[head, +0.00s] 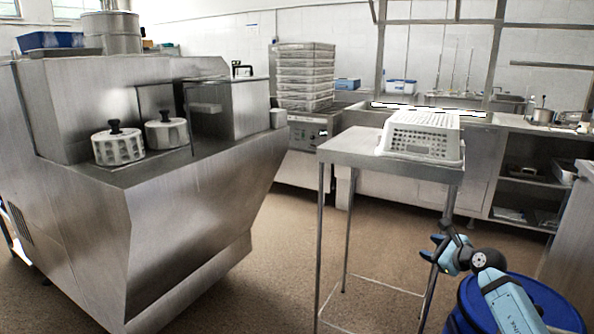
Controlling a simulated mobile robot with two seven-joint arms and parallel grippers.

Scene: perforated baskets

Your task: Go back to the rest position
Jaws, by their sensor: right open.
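My right arm (510,300) comes in from the bottom right corner. My left gripper is out of view. A white perforated basket (422,138) rests on the steel table (345,148), apart from the gripper.
A blue barrel (550,306) stands below my right arm. The large steel counter (190,205) fills the left. A stack of trays (305,70) and a long workbench (500,180) line the back. Brown floor (260,270) is clear between the counter and the table.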

